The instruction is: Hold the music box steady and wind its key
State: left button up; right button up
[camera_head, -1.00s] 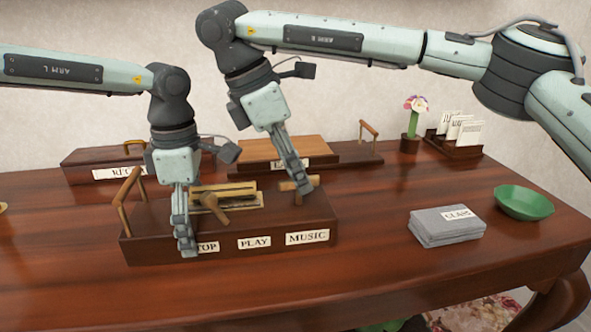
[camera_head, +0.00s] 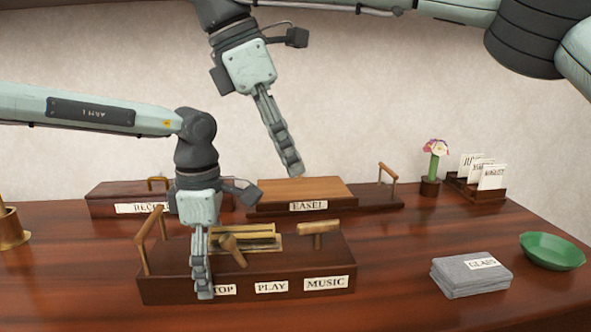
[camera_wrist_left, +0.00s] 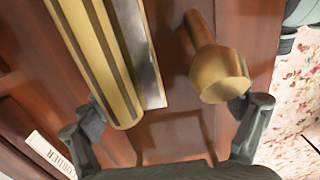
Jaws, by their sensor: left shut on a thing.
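The music box (camera_head: 247,291) is a long dark wooden box on the table, labelled STOP (partly covered), PLAY and MUSIC. Its T-shaped wooden key (camera_head: 318,228) stands upright on top at the right, touched by nothing. A round-ended wooden lever (camera_head: 234,250) leans beside a brass mechanism (camera_head: 247,232); the lever (camera_wrist_left: 220,75) and mechanism (camera_wrist_left: 95,55) also show in the left wrist view. My left gripper (camera_head: 204,289) is shut on the box's left part, fingers apart around its body. My right gripper (camera_head: 290,168) is empty, raised above and behind the key; its fingers overlap in this view.
Behind stand a box labelled EASEL (camera_head: 300,190) and a dark box with a partly hidden label (camera_head: 112,198). Grey folded cloths (camera_head: 470,277), a green bowl (camera_head: 552,250), a flower pot (camera_head: 430,186) and a card rack (camera_head: 473,192) are to the right.

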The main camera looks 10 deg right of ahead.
dwell(0.3)
pick_arm(q)
jog(key=o, duration=1.6)
jog(key=shift+r, duration=0.1)
notch_tip(320, 180, up, 7)
jog(key=shift+r, duration=0.15)
jog(key=shift+d+r, duration=0.1)
jog(key=shift+r, duration=0.25)
jog(key=shift+d, duration=0.1)
